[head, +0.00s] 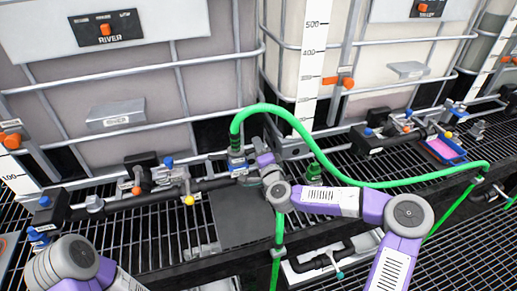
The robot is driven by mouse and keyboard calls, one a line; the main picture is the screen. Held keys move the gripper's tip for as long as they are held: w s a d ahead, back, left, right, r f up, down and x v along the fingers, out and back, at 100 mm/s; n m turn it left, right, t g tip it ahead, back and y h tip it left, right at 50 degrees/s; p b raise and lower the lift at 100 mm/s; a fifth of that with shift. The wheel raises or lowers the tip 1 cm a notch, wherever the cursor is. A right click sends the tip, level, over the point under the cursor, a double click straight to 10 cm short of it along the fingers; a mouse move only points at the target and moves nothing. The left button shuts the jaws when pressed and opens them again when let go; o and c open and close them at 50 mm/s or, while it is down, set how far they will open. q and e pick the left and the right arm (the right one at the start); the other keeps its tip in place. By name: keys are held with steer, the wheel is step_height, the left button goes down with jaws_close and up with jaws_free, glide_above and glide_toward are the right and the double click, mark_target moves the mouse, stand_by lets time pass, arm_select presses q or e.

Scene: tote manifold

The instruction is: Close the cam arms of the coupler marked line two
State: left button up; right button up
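A green hose (300,127) arches down into a dark green coupler (235,145). That coupler stands upright on a fitting with a blue band (237,163) in the middle of the view. My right gripper (262,161) is right beside this fitting, on its right side. Its fingers are too small to tell whether they are open or touch a cam arm. A second green coupler (314,172) stands further right, behind my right arm. I cannot read which coupler is marked line two, nor how the cam arms stand. My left arm shows at the bottom left; its gripper is out of view.
A black pipe (120,202) with blue, orange and yellow valve handles runs along the grating at left. A pink-filled blue tray (445,150) is at right. Large caged totes (130,85) stand behind. A dark plate (240,222) lies below the fitting.

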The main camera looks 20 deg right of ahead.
steer(key=shift+w, duration=0.2)
jaws_close()
